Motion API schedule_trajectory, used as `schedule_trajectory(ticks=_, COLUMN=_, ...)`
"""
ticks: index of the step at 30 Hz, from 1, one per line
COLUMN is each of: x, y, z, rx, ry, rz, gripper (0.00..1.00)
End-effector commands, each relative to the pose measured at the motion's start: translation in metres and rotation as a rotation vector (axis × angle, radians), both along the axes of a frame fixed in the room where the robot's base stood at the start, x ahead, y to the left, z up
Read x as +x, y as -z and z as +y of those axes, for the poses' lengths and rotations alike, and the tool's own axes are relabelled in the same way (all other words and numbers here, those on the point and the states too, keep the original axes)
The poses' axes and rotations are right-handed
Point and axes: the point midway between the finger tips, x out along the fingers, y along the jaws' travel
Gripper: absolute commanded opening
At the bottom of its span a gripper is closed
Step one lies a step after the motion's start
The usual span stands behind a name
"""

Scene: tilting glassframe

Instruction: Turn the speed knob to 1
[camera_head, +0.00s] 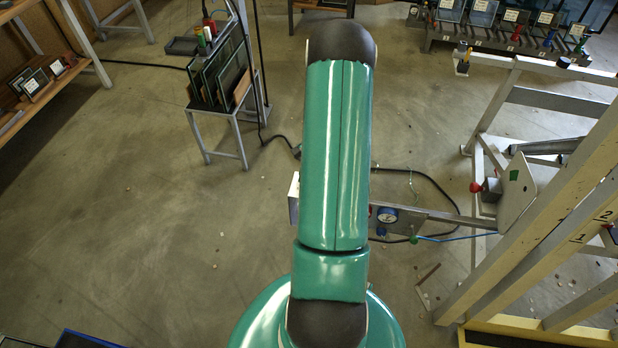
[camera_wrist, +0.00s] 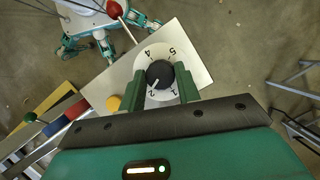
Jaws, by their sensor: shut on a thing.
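The speed knob (camera_wrist: 160,74) is a round black knob on a pale dial (camera_wrist: 165,52) with numerals from 1 to 5, in the wrist view. Its white pointer mark is at the lower left of the knob, near the 2. My gripper (camera_wrist: 161,84) has one green finger on each side of the knob and is shut on it. The 1 lies at the lower right of the dial, close to the right finger. In the head view my arm hides the knob and my gripper.
The dial sits on a light plate (camera_wrist: 206,68). A yellow button (camera_wrist: 113,103) is left of the gripper, and a red ball (camera_wrist: 115,8) is above. In the head view a rack of glass panes (camera_head: 220,75) stands left and a slanted wooden frame (camera_head: 560,215) right. Open floor lies left.

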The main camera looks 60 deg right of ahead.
Motion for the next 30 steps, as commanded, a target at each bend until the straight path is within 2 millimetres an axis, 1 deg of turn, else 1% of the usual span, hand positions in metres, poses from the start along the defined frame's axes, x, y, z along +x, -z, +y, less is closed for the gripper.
schedule_trajectory(ticks=18, x=0.0046, y=-0.0001, z=0.0008, rx=-0.003, ry=-0.589, rz=0.000, gripper=0.10)
schedule_trajectory(ticks=30, x=0.0058, y=-0.0002, z=0.0024, rx=-0.003, ry=-0.946, rz=-0.001, gripper=0.10)
